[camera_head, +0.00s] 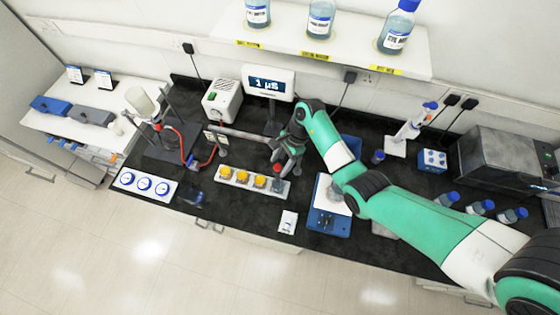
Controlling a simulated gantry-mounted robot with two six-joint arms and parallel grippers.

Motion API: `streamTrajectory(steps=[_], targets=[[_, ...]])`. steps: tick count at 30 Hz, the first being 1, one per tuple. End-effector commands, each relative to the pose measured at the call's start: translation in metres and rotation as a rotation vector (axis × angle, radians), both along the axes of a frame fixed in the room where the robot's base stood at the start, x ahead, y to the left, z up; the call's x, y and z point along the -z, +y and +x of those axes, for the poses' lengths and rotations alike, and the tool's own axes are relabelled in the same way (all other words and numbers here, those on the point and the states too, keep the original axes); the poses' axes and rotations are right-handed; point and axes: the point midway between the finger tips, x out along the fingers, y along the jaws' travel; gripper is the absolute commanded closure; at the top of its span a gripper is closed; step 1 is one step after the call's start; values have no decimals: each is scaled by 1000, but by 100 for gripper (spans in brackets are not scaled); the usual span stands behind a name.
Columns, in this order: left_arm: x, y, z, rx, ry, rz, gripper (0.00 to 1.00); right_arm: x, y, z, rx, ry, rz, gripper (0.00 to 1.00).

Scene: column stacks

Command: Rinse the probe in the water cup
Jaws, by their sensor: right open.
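My right gripper (284,165) is open, pointing down over the right end of a pale rack (240,184). The rack holds a row of yellow-topped cups (243,177). A grey item (279,186) stands at its right end, with a small red part just above it, close to my fingers. I cannot tell whether that is the probe. A meter display (268,83) reading "1 µS" stands behind. A dark bluish vessel (194,199) sits left of the rack; whether it is the water cup is unclear. My left gripper is out of view.
A ring-marked white plate (145,185) and a stand with red tubing (187,145) lie left. A blue-based device (328,221) and a small white card (288,222) are near the front edge. Blue-capped bottles (447,199) stand right, beside my arm.

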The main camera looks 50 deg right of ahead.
Motion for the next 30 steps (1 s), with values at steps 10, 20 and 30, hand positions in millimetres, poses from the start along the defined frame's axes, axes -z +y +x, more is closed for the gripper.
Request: streamTrajectory(steps=[10, 20, 30], targets=[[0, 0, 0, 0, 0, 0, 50, 0, 0, 0, 0, 0, 0, 77], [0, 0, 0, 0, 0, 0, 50, 0, 0, 0, 0, 1, 0, 100], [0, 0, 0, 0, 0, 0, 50, -1, 0, 0, 0, 1, 0, 100]])
